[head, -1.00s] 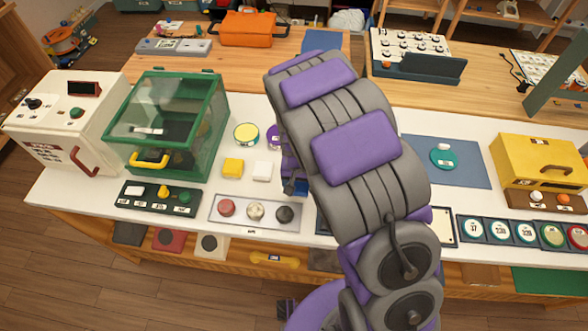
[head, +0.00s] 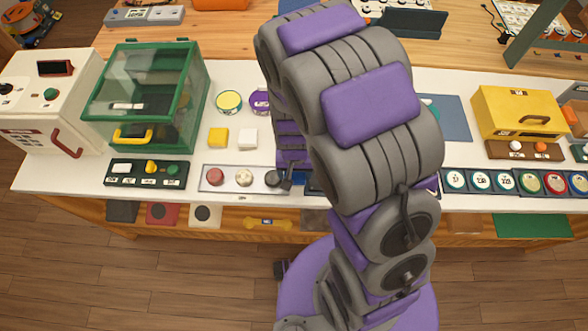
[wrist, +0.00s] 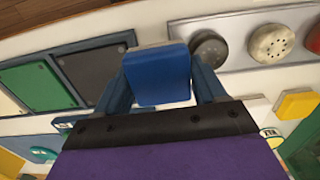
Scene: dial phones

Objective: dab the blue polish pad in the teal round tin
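The blue polish pad (wrist: 160,78) is a blue block with a pale edge, held between the fingers of my gripper (wrist: 160,82) in the wrist view. In the head view my gripper (head: 284,181) is beside the dark round pad at the right end of the grey tray; the blue pad cannot be made out there. The teal round tin (head: 432,106) sits on a blue-grey mat right of my arm, mostly hidden behind it. A teal round shape also shows at the lower left of the wrist view, but I cannot tell if it is the tin.
A grey tray (head: 206,187) holds red, cream and dark round pads. Yellow (head: 218,138) and white (head: 248,139) blocks lie behind it, near yellow and purple tins. A green glass case (head: 148,95) stands left, a yellow box (head: 520,112) right. My arm hides the table's middle.

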